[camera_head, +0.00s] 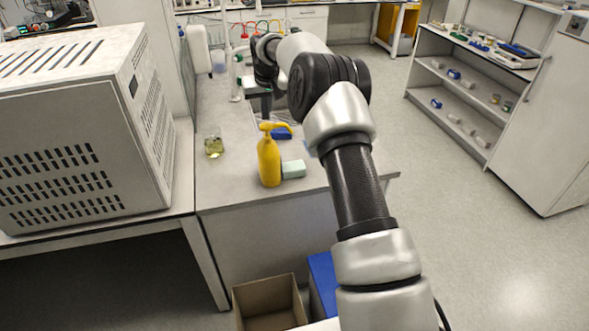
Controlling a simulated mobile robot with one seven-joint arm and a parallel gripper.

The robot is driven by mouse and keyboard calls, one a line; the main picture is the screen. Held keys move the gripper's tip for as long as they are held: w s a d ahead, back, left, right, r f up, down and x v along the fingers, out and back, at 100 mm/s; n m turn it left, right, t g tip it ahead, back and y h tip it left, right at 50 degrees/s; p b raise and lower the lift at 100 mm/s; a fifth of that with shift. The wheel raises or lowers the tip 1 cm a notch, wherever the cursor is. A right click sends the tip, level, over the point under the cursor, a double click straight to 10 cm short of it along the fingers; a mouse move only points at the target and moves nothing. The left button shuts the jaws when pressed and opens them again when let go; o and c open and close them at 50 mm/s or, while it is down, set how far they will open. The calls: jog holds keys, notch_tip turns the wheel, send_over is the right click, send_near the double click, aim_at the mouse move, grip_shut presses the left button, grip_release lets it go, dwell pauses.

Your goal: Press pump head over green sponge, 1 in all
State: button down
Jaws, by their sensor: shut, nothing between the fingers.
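A yellow pump bottle (269,163) stands upright near the front edge of the bench. A pale green sponge (294,169) lies flat on the bench, just right of the bottle's base. My gripper (266,108) points down over the bench, above the pump head in the picture. It is shut and empty. Its fingertips look small and dark, and I cannot tell how far they are from the pump head.
A glass beaker with yellowish liquid (214,146) stands left of the bottle. A blue item (282,133) lies behind the bottle. A large grey vented machine (85,125) fills the left. A cardboard box (268,303) is below the bench front. Bench between beaker and bottle is clear.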

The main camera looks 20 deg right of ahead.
jog(key=shift+r, duration=2.6)
jog(key=s+a+r, duration=0.1)
jog(key=s+r, duration=1.6)
jog(key=s, duration=0.4)
jog(key=s+f, duration=0.3)
jog(key=s, duration=1.2)
jog(key=s+d+f+t, duration=0.1)
jog(key=s+f, duration=0.2)
jog(key=s, duration=1.2)
jog(key=shift+s, duration=0.25)
